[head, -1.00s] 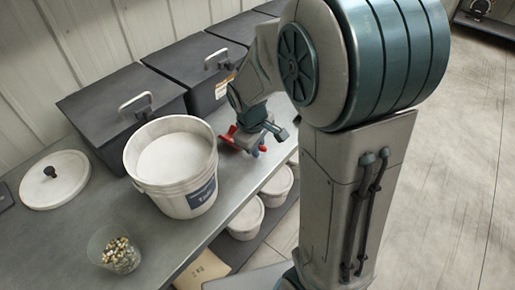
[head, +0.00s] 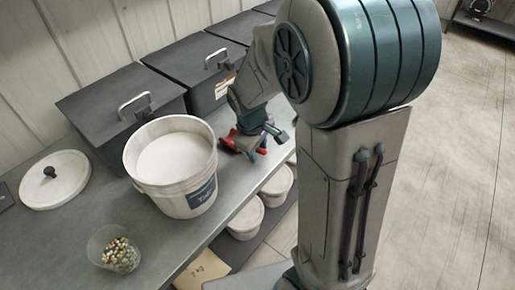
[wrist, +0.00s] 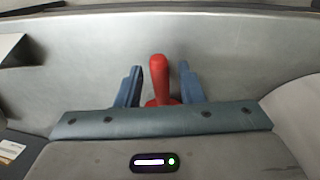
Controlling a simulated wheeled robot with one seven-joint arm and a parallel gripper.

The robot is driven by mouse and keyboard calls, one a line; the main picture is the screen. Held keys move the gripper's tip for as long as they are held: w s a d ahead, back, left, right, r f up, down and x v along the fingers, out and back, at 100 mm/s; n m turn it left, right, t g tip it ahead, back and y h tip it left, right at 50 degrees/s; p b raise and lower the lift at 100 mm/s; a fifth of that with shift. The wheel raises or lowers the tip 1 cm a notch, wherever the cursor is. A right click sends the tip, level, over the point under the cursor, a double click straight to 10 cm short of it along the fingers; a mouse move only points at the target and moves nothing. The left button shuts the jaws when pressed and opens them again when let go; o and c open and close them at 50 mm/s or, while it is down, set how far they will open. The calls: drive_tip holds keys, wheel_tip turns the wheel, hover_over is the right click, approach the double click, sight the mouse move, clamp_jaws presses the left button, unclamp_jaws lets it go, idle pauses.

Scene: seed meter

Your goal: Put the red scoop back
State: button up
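The red scoop (head: 238,142) lies on the grey bench right of the white bucket, partly hidden by my gripper in the head view. In the wrist view its upright-looking red handle (wrist: 159,78) stands between the two blue fingers of my gripper (wrist: 160,84). A gap shows on each side of the handle, so the fingers are open around it and not touching it. In the head view my gripper (head: 256,149) is low at the bench's front edge. The white bucket (head: 180,192) with a dark blue label is open and holds a pale, level content.
A clear cup of mixed seeds (head: 119,254) stands at the front left. A white lid with a dark knob (head: 55,180) lies at the left. Dark handled bins (head: 115,100) line the wall. White tubs (head: 246,219) sit on a shelf below the bench edge.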

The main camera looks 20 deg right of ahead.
wheel_tip(320, 180, up, 11)
drive_tip(key=s+a, duration=0.2)
drive_tip(key=s+d+m+t+y, duration=0.1)
drive_tip(key=s+d+m, duration=0.2)
drive_tip(key=s+m, duration=0.5)
drive_tip(key=s, duration=0.4)
drive_tip(key=shift+s+f+y+p, duration=0.15)
drive_tip(key=shift+s+y+p, duration=0.1)
drive_tip(key=shift+y+p, duration=0.05)
drive_tip(key=shift+r+p, duration=0.3)
